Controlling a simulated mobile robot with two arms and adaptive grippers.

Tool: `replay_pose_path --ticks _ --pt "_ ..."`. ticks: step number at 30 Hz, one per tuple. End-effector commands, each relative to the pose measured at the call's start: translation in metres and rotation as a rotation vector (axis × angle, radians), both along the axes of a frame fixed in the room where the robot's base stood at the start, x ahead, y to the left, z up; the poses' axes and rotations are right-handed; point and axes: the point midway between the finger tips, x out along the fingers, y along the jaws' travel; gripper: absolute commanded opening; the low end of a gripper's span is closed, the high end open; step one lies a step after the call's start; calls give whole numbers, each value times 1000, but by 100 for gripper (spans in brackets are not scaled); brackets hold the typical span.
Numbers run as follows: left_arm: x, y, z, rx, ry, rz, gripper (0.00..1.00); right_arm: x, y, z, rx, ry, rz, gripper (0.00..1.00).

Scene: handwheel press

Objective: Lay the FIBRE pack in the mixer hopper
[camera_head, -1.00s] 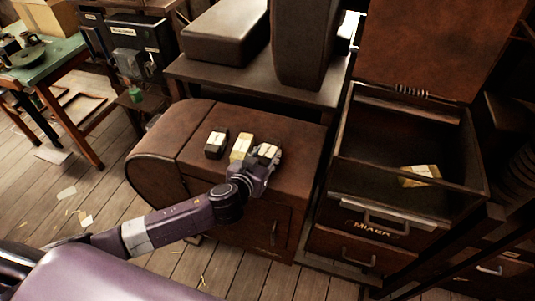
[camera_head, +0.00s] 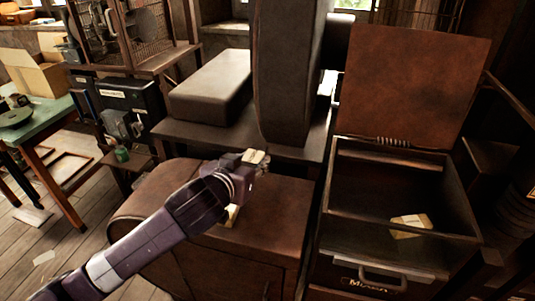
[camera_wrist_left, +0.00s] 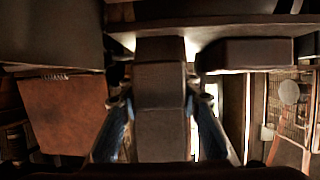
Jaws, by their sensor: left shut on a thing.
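My left gripper (camera_head: 256,168) is raised above the brown rounded cabinet, shut on a small pack (camera_head: 255,157) with a pale label on top. The label is too small to read, so I cannot tell whether it is the FIBRE pack. In the left wrist view the gripper (camera_wrist_left: 160,125) has its two fingers on either side of a dark block. A yellow pack (camera_head: 231,214) on the cabinet is mostly hidden by my arm. The mixer hopper (camera_head: 347,220) stands open at the right, lid upright, with a yellowish pack (camera_head: 411,225) inside. My right gripper is out of view.
The brown cabinet (camera_head: 262,232) stands left of the hopper. Behind it a dark bench carries a low box (camera_head: 211,85) and a tall dark block (camera_head: 287,75). The hopper's raised lid (camera_head: 412,85) closes off its back. A green table (camera_head: 45,122) is far left.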

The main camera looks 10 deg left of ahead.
Motion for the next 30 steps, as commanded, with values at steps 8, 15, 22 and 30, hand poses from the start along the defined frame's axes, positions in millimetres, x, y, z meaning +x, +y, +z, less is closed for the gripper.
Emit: replay_pose_path --ticks 8,15,22,30 --pt "-5 1 -6 -2 5 -23 6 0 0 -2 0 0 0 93" --pt "-25 1 -42 -6 8 -134 6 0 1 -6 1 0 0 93" --pt "-55 1 -71 -9 5 -301 6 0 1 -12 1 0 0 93" --pt "-88 0 -85 -8 1 -484 6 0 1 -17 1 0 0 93"
